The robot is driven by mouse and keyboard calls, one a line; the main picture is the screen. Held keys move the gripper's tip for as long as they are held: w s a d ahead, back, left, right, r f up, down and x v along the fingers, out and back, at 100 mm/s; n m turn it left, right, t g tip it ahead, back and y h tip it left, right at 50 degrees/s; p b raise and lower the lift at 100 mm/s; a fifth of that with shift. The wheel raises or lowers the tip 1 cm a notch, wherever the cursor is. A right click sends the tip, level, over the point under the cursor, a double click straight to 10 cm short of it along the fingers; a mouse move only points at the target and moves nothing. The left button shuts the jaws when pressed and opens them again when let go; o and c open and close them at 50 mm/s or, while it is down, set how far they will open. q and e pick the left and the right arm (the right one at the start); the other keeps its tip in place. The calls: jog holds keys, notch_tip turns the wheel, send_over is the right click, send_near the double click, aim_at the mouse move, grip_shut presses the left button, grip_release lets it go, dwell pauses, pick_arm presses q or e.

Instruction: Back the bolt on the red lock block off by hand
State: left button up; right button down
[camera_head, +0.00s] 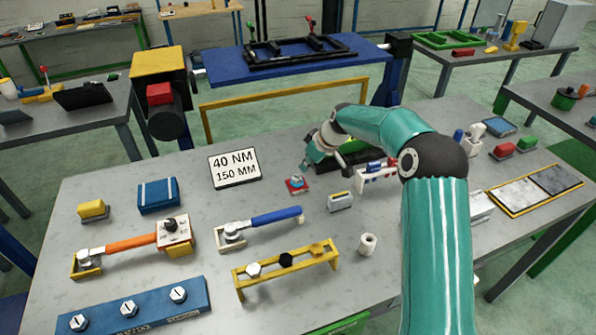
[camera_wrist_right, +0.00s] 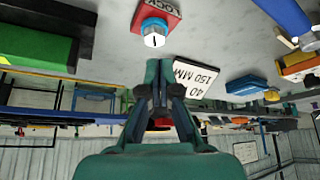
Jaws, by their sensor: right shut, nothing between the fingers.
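The red lock block (camera_head: 295,189) lies flat on the grey bench near the middle, below the sign. Its bolt (camera_head: 297,180) stands up from it with a blue band and a pale head. In the right wrist view, the red block (camera_wrist_right: 171,9) carries the word LOCK, and the bolt (camera_wrist_right: 154,38) shows a dark mark on its white head. My right gripper (camera_head: 305,166) is just behind the block, shut and empty. In the wrist view its closed fingertips (camera_wrist_right: 159,64) point toward the bolt, with a small gap and no contact. My left gripper is not in view.
A white sign reading 40 NM 150 MM (camera_head: 234,168) stands left of the block. A blue-handled wrench (camera_head: 270,218) lies in front, and a small grey box (camera_head: 340,202) sits right. A rack of bolts (camera_head: 287,268) is nearer. Bare bench surrounds the block.

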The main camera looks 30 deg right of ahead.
aim_at(297, 179)
notch_tip(297, 179, down, 6)
jog(key=b, duration=0.3)
jog(key=shift+r+b, duration=0.2)
jog(key=shift+b, duration=0.1)
jog(key=shift+f+b, duration=0.7)
jog(key=shift+b, duration=0.05)
jog(key=shift+w+r, duration=0.1)
jog(key=shift+w, duration=0.15)
jog(key=shift+d+b, duration=0.2)
jog(key=shift+b, duration=0.2)
